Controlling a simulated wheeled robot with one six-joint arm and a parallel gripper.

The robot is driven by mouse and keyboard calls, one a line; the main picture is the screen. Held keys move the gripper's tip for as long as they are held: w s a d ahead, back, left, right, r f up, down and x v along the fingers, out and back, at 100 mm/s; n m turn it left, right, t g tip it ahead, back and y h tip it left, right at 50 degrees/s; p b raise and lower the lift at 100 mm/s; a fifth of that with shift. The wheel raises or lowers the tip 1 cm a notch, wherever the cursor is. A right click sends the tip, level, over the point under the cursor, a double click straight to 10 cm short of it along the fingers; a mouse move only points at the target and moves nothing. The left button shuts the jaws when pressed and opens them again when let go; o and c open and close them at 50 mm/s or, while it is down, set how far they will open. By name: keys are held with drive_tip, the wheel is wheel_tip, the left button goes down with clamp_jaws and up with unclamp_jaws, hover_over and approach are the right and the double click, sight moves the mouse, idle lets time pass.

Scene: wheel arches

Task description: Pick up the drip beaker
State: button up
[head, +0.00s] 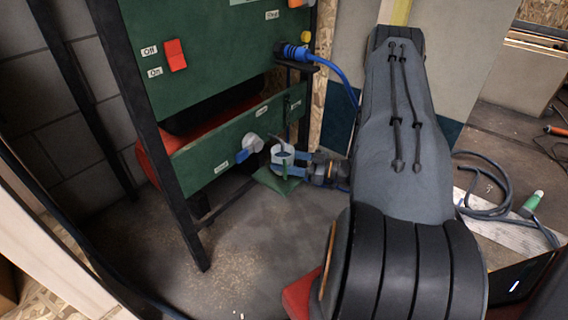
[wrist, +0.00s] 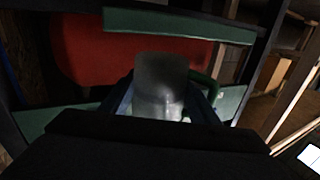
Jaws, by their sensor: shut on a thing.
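The drip beaker (head: 283,154) is a pale, clear cup in front of the lower green panel, below and right of a white tap. In the wrist view the beaker (wrist: 161,82) is a grey translucent cylinder in the middle. My gripper (head: 284,162) is shut on it, with a blue finger on each side. The fingers also flank it in the wrist view (wrist: 162,103). A small green shelf (head: 276,183) lies just under the beaker. I cannot tell whether the beaker touches it.
The green machine (head: 215,55) on a dark frame carries a red switch (head: 175,55), the white tap (head: 252,143) with a blue lever, and a blue hose (head: 335,70). A red tank (wrist: 100,60) lies behind. Cables and a green-tipped tool (head: 532,201) are at right. Floor front left is clear.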

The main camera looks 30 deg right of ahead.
drive_tip(key=p+v, duration=0.4)
drive_tip(key=v, duration=1.4)
drive_tip(key=shift+r+p, duration=0.3)
drive_tip(key=shift+r, duration=0.05)
